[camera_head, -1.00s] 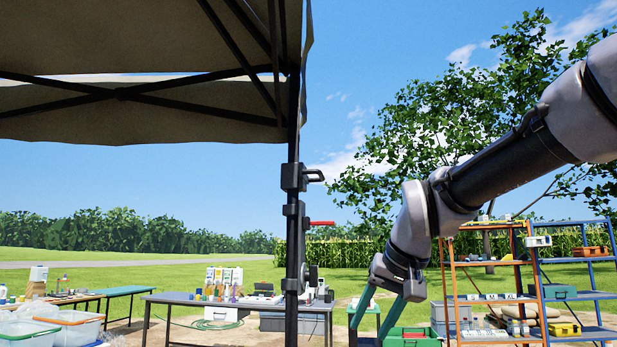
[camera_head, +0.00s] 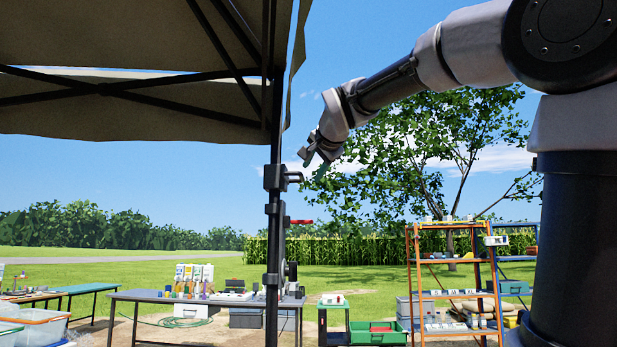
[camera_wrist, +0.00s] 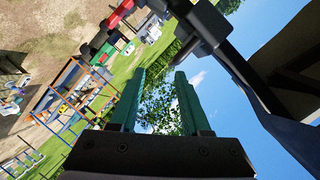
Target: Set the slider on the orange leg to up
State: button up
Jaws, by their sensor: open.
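A dark canopy leg (camera_head: 271,240) stands upright left of centre in the head view; I see no orange on it. A dark slider block (camera_head: 272,178) with a handle sticking out to the right (camera_head: 293,178) sits on it below the canopy. A red lever (camera_head: 301,221) juts from the leg lower down. My gripper (camera_head: 312,160) is just above and right of the slider's handle. In the wrist view my gripper (camera_wrist: 160,74) is open and empty, its teal fingers apart. The slider block (camera_wrist: 205,27) is beyond the right finger, and the red lever (camera_wrist: 121,14) is at the top.
The canopy (camera_head: 130,115) hangs over the upper left. A long table with bottles (camera_head: 150,296) stands behind the leg. An orange shelf (camera_head: 412,270) and a green crate (camera_head: 377,335) stand at the right.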

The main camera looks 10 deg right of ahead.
aim_at(302, 178)
jog(key=shift+m+t, duration=0.3)
jog(key=x, duration=0.3)
jog(key=r+x, duration=0.1)
jog(key=x, duration=0.3)
jog(key=r+x, duration=0.1)
jog(key=x, duration=0.2)
jog(key=shift+w+a, duration=0.3)
jog(key=shift+w, duration=0.25)
grip_shut()
jog(key=shift+r, duration=0.1)
dwell(0.5)
